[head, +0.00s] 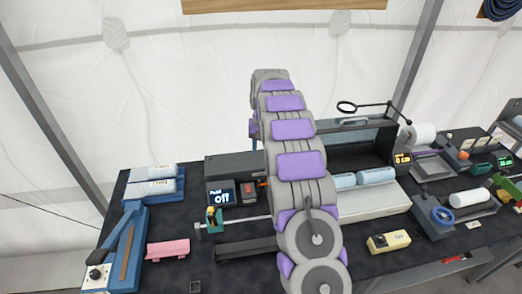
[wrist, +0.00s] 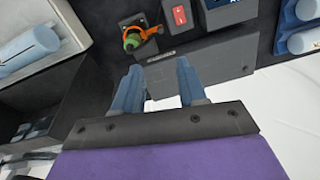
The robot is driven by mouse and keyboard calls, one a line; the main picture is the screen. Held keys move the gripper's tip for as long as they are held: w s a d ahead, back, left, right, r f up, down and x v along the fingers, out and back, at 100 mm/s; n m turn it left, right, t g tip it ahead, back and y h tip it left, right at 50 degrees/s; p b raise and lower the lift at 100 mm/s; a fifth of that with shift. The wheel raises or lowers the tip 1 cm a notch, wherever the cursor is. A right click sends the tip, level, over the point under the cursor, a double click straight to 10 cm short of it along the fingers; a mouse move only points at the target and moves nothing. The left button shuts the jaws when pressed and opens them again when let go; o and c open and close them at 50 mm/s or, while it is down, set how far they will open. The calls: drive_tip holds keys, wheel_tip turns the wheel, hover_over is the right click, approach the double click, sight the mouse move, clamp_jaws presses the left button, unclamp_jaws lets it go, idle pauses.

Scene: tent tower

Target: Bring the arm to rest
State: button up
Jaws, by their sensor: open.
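My arm (head: 300,165) stretches up and away across the middle of the head view, over the dark-topped table. My gripper's fingers are hidden there behind the arm. In the wrist view my gripper (wrist: 158,68) is open, with two blue fingers apart and nothing between them. A dark grey panel (wrist: 198,75) lies beyond the fingertips. A black box (head: 230,166) with a display reading "off" and a red switch (head: 249,189) stands left of the arm. The red switch also shows in the wrist view (wrist: 180,15).
A blue lever device (head: 128,245), a pink block (head: 168,249) and rolls on a blue tray (head: 153,187) stand at the left. A machine with blue rolls (head: 375,176) and a cream box (head: 389,241) stand right of the arm. A white tent wall (head: 180,90) rises behind.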

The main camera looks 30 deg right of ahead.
idle(0.4)
drive_tip(key=s+a+r+n+b, duration=0.1)
drive_tip(key=s+a+r, duration=0.2)
drive_tip(key=s+a, duration=0.3)
drive_tip(key=s+a+r+n+g+b, duration=0.1)
drive_tip(key=s+a+r, duration=0.2)
drive_tip(key=s, duration=0.5)
drive_tip(key=s+a+r+b, duration=0.1)
drive_tip(key=s+a+r, duration=0.2)
drive_tip(key=s+a, duration=0.3)
drive_tip(key=s+a+f+n+b, duration=0.1)
drive_tip(key=s+a+f, duration=0.1)
drive_tip(key=s, duration=1.2)
drive_tip(key=s+a+f+n+g+b, duration=0.1)
drive_tip(key=s+a+f, duration=0.2)
drive_tip(key=s, duration=1.1)
drive_tip(key=shift+s+n, duration=0.4)
